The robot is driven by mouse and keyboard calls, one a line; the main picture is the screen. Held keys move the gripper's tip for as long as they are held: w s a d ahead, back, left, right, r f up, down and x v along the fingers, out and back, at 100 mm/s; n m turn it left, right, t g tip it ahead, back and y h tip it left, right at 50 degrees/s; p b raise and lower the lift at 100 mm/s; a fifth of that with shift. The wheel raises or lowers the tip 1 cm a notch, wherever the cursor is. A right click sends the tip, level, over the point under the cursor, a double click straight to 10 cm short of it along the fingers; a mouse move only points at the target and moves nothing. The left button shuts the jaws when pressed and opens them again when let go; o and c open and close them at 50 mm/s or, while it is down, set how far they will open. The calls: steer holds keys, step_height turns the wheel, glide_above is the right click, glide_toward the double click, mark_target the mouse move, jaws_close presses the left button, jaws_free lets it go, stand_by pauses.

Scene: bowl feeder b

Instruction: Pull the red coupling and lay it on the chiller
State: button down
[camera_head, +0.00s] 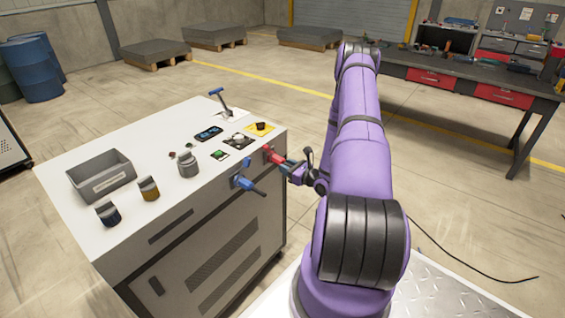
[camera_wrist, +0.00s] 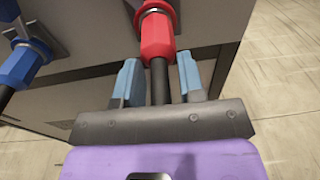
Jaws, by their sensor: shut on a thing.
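The chiller (camera_head: 150,137) is a cabinet with a white top and grey sides. The red coupling (camera_head: 273,155) is at the upper part of its side, near the right corner. It also shows in the wrist view (camera_wrist: 157,36) with a black hose running back from it between my fingers. My gripper (camera_head: 286,166) is shut on the red coupling, its two blue-grey fingers on either side in the wrist view (camera_wrist: 159,78). The exact finger contact is hard to see. The coupling's far end is cut off in the wrist view.
A blue coupling (camera_head: 248,186) sits left of the red one on the same side. A workbench (camera_head: 455,80) stands behind.

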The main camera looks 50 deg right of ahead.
steer(key=shift+t+y, duration=0.4)
steer(key=shift+y, duration=0.1)
steer(key=w, duration=0.1)
steer(key=w+a+r, duration=0.2)
steer(key=shift+w+a, duration=0.15)
steer(key=shift+w, duration=0.15)
steer(key=shift+s+a+f, duration=0.1)
steer(key=shift+s+f, duration=0.1)
steer(key=shift+s, duration=0.6)
steer(key=shift+s+f, duration=0.15)
steer(key=shift+s, duration=0.7)
steer(key=shift+s+a+f, duration=0.1)
steer(key=shift+s+f, duration=0.1)
steer(key=shift+s, duration=0.7)
steer(key=shift+d, duration=0.1)
steer(key=s+d, duration=0.1)
steer(key=s, duration=0.5)
steer(key=shift+s, duration=0.1)
